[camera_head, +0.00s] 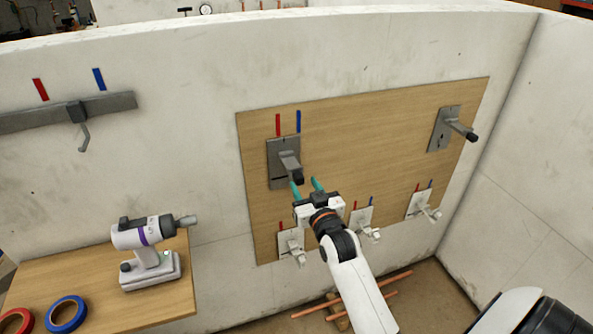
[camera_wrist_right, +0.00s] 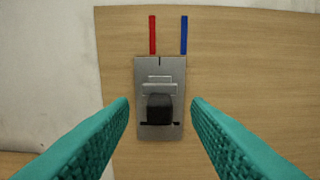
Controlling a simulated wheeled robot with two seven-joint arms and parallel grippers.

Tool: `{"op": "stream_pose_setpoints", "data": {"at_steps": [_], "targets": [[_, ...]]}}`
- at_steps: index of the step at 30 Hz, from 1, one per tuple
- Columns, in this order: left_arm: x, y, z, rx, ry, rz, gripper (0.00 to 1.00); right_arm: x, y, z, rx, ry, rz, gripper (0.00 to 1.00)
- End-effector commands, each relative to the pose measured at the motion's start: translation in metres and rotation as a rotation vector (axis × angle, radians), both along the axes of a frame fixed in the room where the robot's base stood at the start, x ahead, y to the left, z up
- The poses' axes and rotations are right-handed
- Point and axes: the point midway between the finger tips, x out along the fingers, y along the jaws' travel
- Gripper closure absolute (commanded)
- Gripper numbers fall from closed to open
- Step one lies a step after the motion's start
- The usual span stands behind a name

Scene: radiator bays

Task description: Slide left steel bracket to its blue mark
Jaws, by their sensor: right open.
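The left steel bracket (camera_head: 279,172) is a grey plate with an arm ending in a black tip, on the left of the plywood board (camera_head: 365,140). In the right wrist view, the bracket (camera_wrist_right: 145,75) has a dark line at its top edge, just right of the red mark (camera_wrist_right: 153,35) and left of the blue mark (camera_wrist_right: 184,35). In the head view, the blue mark (camera_head: 299,121) is above the plate's right edge. My right gripper (camera_head: 306,186) is open at the bracket's lower right. In the wrist view, its teal fingers (camera_wrist_right: 160,102) flank the black tip, apart from it.
Another steel bracket (camera_head: 440,130) is at the board's right. Small white valves (camera_head: 291,245) line the board's lower edge. A grey rail with a hook (camera_head: 78,110) is on the left wall. A drill (camera_head: 145,234) and tape rolls (camera_head: 66,314) sit on a wooden shelf (camera_head: 100,265).

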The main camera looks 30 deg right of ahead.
Motion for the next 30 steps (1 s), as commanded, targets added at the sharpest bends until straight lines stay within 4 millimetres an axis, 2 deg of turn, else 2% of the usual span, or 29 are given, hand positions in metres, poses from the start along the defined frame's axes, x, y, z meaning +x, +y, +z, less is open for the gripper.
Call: {"op": "stream_pose_setpoints", "data": {"at_steps": [3, 10, 15, 23, 30], "targets": [[0.0, 0.0, 0.005, 0.0, 0.0, 0.0, 0.37, 0.025, -0.006, 0.002, 0.0, -0.002, 0.001, 0.56], [0.0, 0.0, 0.008, 0.0, 0.0, 0.0, 0.37, 0.056, -0.013, 0.001, -0.001, 0.0, 0.001, 0.56], [0.0, 0.0, 0.008, 0.0, 0.0, 0.0, 0.37, 0.065, -0.015, 0.0, -0.001, 0.0, 0.001, 0.56], [0.0, 0.0, 0.008, 0.0, 0.0, 0.0, 0.37, 0.065, -0.015, 0.0, -0.001, 0.0, 0.001, 0.56], [0.0, 0.0, 0.008, 0.0, -0.001, 0.0, 0.37, 0.065, -0.015, 0.0, -0.001, 0.0, 0.001, 0.96]]}}
